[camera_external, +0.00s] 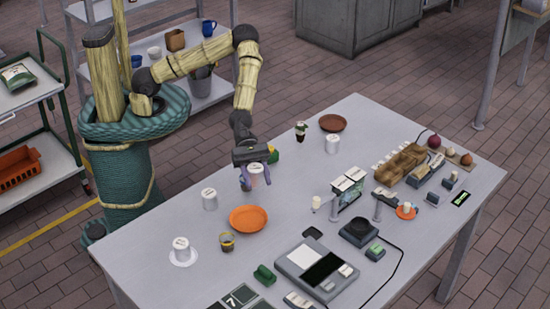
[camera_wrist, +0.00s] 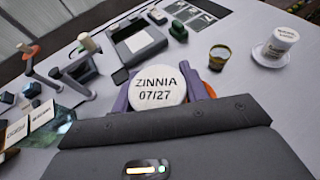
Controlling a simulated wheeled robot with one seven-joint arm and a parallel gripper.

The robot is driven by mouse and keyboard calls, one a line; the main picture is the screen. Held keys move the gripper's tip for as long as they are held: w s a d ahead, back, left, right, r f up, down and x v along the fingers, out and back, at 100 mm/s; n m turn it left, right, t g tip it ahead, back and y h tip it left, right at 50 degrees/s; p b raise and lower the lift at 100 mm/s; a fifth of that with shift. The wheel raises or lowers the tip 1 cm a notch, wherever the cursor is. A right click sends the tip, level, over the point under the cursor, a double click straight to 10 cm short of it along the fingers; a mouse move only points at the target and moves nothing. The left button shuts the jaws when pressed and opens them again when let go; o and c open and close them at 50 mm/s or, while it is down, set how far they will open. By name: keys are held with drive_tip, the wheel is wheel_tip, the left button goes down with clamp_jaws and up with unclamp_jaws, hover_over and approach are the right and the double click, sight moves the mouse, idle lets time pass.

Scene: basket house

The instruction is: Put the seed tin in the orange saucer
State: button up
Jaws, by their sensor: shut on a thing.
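My gripper (camera_external: 256,180) is shut on a white seed tin (camera_external: 258,172) and holds it over the table, behind and slightly right of the orange saucer (camera_external: 248,220). In the wrist view the tin (camera_wrist: 157,86) sits between my two purple fingers, its round lid up and reading "ZINNIA 07/27". The orange saucer lies empty on the table. Only a sliver of it (camera_wrist: 210,90) shows past the tin and my right-hand finger in the wrist view. I cannot tell how high the tin is above the table.
A yellowish cup (camera_external: 227,241) stands close to the saucer's front left. One white tin (camera_external: 210,200) stands left of the saucer; another (camera_external: 181,248) stands on a white saucer. A third white tin (camera_external: 332,145) stands near a brown saucer (camera_external: 333,123). A grey device (camera_external: 316,268) occupies the front right.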

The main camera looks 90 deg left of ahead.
drive_tip(key=s+d+r+m+g, duration=0.1)
drive_tip(key=s+d+g, duration=0.1)
drive_tip(key=s+d, duration=0.1)
drive_tip(key=shift+s+d+m+h, duration=0.3)
drive_tip(key=shift+s+m, duration=0.1)
drive_tip(key=shift+s, duration=0.5)
hover_over(243, 221)
wheel_tip(243, 221, down, 6)
drive_tip(key=shift+f, duration=0.1)
wheel_tip(243, 221, down, 4)
drive_tip(key=shift+r, duration=0.15)
drive_tip(key=shift+f, duration=0.35)
